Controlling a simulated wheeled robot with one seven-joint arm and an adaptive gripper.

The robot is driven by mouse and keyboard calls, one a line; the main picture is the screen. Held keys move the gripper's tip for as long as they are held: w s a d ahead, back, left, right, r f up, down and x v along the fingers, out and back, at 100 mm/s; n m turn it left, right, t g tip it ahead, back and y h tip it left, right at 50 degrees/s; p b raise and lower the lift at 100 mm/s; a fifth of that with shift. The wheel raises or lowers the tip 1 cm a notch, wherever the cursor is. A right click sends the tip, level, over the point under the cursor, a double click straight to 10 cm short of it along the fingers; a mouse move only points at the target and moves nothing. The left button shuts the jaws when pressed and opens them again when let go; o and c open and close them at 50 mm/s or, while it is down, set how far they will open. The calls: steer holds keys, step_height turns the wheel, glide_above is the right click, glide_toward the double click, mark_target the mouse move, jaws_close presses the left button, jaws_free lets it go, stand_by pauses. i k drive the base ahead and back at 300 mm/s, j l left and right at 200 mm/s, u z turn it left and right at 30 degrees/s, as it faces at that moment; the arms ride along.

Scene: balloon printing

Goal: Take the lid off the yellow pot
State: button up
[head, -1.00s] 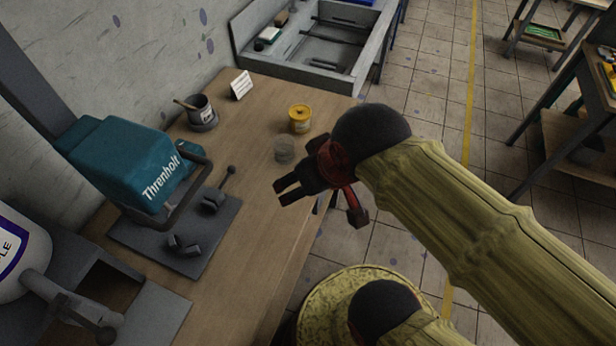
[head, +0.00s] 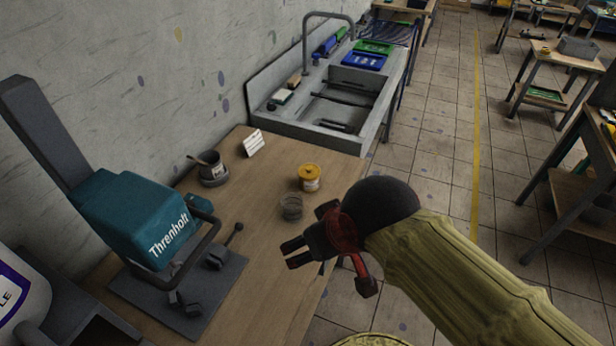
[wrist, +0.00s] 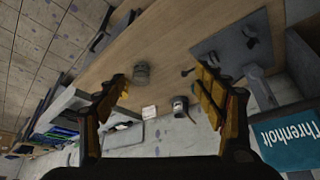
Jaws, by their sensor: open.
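The yellow pot (head: 309,183) stands upright on the wooden table near its right edge in the head view. It has a pale label, and its yellow lid (head: 309,171) is on top. My gripper (head: 288,254) is open and empty, nearer the camera than the pot and apart from it. In the wrist view my gripper (wrist: 165,90) shows both fingers spread wide with nothing between them. I cannot make out the yellow pot in the wrist view.
A clear jar (head: 291,208) stands between the pot and my gripper. A dark cup (head: 212,170) with a stick and a white card (head: 253,142) are at the back left. A teal press (head: 135,222) fills the left. A sink (head: 340,110) adjoins the far table end.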

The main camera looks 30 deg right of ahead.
mark_target(308, 172)
steer(key=i+l+z, duration=0.1)
steer(key=l, duration=0.35)
steer(key=i+l+z, duration=0.1)
steer(key=i+l, duration=0.15)
steer(key=l, duration=0.2)
steer(key=i+l+z, duration=0.1)
steer(key=l, duration=0.3)
steer(key=i+l+z, duration=0.1)
steer(key=i+l, duration=0.25)
